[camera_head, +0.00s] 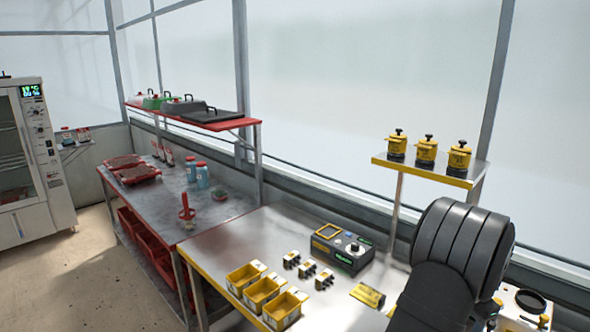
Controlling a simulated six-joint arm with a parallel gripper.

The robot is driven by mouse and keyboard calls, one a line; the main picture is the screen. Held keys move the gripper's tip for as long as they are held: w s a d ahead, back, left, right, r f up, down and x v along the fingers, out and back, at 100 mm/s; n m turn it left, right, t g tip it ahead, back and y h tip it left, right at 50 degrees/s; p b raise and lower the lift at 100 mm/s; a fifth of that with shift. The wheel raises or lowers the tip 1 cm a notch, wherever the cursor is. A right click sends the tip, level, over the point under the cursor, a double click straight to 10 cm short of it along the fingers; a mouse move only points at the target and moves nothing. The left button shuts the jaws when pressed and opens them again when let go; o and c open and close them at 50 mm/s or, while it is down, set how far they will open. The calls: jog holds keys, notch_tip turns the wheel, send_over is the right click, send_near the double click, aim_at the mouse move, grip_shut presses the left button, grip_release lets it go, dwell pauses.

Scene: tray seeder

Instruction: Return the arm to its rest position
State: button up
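My arm (452,262) shows as a thick dark shape at the lower right, in front of the right part of the steel table (222,240) with the yellow edge. My gripper is not visible; it is out of the frame or hidden behind the arm. Whether it holds anything cannot be seen.
On the steel table are a black-and-yellow device (342,247), several small blocks (307,269), three yellow bins (263,291) and a yellow packet (368,295). Three yellow pots (426,150) stand on a raised shelf (428,172). A red-edged bench (228,211) stands to the left.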

notch_tip(320, 180, up, 6)
notch_tip(320, 180, down, 12)
jog(key=shift+w+f, duration=0.1)
jog(key=shift+f, duration=0.1)
notch_tip(320, 180, up, 11)
jog(key=s+d+m, duration=0.2)
jog(key=s+m, duration=0.3)
jog(key=s, duration=2.7)
jog(key=w+f, duration=0.2)
jog(key=w, duration=0.1)
jog(key=w+f, duration=0.3)
jog(key=w, duration=0.1)
jog(key=w+d+f, duration=0.1)
jog(key=w+f, duration=0.1)
jog(key=w, duration=0.2)
jog(key=shift+w+f, duration=0.45)
jog(key=shift+f, duration=0.15)
